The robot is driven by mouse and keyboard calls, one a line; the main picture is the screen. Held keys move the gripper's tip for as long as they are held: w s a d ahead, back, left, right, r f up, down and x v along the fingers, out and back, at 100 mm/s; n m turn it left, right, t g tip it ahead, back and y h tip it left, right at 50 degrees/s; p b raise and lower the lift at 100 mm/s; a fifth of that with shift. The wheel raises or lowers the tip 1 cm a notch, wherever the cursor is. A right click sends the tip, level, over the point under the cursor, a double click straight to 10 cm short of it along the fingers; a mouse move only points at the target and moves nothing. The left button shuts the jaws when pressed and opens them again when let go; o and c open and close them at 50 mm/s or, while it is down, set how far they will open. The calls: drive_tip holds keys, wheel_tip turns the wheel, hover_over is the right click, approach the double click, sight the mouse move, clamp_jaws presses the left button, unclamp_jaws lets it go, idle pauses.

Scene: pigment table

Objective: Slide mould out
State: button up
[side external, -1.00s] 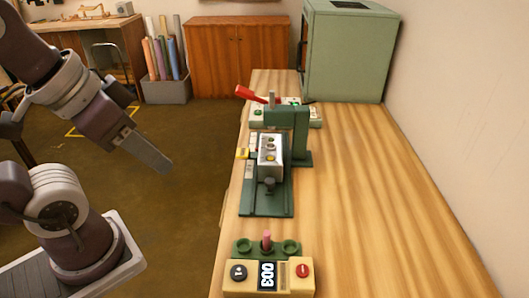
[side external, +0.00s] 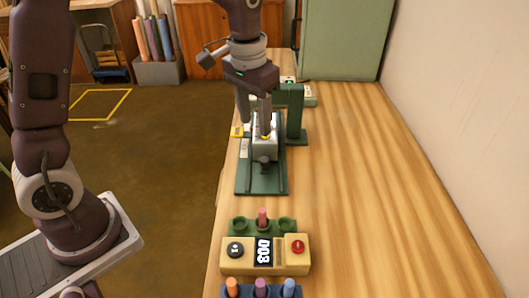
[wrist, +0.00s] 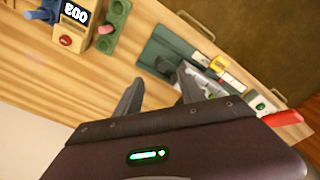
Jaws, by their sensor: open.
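The mould, a pale silvery block (side external: 262,150), sits on the green base (side external: 262,185) of the press. The press's green upright (side external: 296,112) stands behind and to the right of it. My gripper (side external: 255,128) is open and points down at the press, one finger in front of the mould's upper part and the other to its left. Whether a finger touches the mould cannot be told. In the wrist view the open fingers (wrist: 160,90) spread apart; the right one partly covers the silvery block (wrist: 208,84). The press's red lever (wrist: 283,118) shows at right there.
A cream counter box (side external: 263,262) reading 003, with black and red buttons, stands nearer. Behind it is a green holder (side external: 287,226) with a pink stick (side external: 263,217). Coloured sticks (side external: 260,289) show at the bottom edge. The table's right side is clear; a green cabinet (side external: 342,40) stands behind.

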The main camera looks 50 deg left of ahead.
drive_tip(key=g, duration=0.1)
hover_over(265, 159)
wheel_tip(265, 159, down, 5)
drive_tip(key=shift+f, duration=0.1)
wheel_tip(265, 159, down, 7)
drive_tip(key=shift+f, duration=0.15)
drive_tip(key=shift+c, duration=0.4)
clamp_jaws()
idle(0.6)
